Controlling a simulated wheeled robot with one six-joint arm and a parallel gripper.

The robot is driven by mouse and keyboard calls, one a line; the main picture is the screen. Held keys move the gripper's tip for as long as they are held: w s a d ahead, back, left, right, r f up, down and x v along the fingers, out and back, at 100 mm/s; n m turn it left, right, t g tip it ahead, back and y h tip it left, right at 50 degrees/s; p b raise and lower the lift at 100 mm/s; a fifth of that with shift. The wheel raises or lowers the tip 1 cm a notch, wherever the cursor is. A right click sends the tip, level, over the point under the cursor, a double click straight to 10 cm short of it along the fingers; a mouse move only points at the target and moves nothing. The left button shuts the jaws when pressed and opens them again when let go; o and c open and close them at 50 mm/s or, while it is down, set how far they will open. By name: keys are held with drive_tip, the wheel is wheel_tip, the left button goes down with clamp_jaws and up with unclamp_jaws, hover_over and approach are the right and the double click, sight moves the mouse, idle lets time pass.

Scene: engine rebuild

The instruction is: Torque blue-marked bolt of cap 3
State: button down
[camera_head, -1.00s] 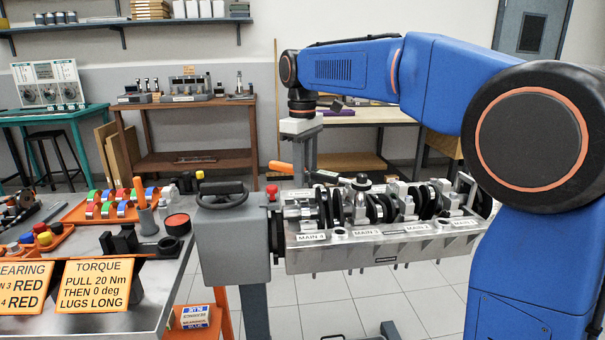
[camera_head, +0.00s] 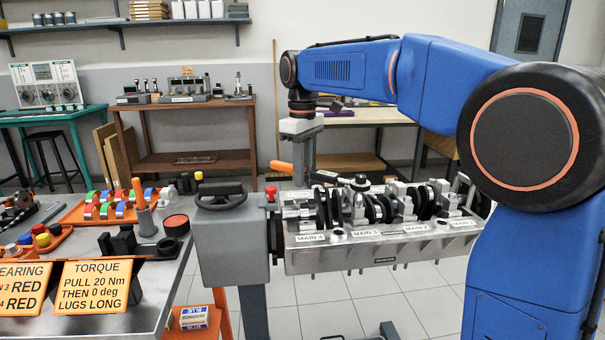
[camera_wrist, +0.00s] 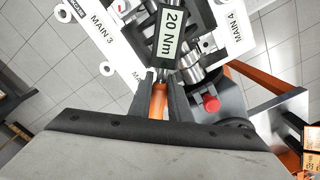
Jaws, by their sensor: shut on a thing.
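My gripper (camera_wrist: 161,98) is shut on the orange handle of the torque wrench (camera_wrist: 159,103), whose display reads 20 Nm. In the head view the wrench (camera_head: 281,166) lies over the engine block (camera_head: 390,253), its dark shaft running right to a round head (camera_head: 361,183) above the crankshaft area. The MAIN 3 label (camera_head: 365,233) is on the block's near edge, and it also shows in the wrist view (camera_wrist: 102,27). I cannot make out a blue mark on any bolt. Whether the wrench head sits on a bolt cannot be told.
A grey stand head with a black handwheel (camera_head: 221,197) and a red knob (camera_head: 270,190) is at the block's left end. The left bench (camera_head: 150,300) holds coloured bearing shells, a red-topped container and a TORQUE card (camera_head: 93,287) reading pull 20 Nm, then 0 deg, lugs long.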

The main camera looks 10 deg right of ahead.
drive_tip(key=shift+w+d+m, duration=0.45)
drive_tip(key=shift+m, duration=0.05)
idle(1.5)
drive_tip(key=shift+s+a+n, duration=0.95)
drive_tip(key=shift+s+n, duration=0.15)
drive_tip(key=shift+s, duration=0.05)
idle(1.8)
drive_tip(key=shift+r, duration=0.8)
idle(2.2)
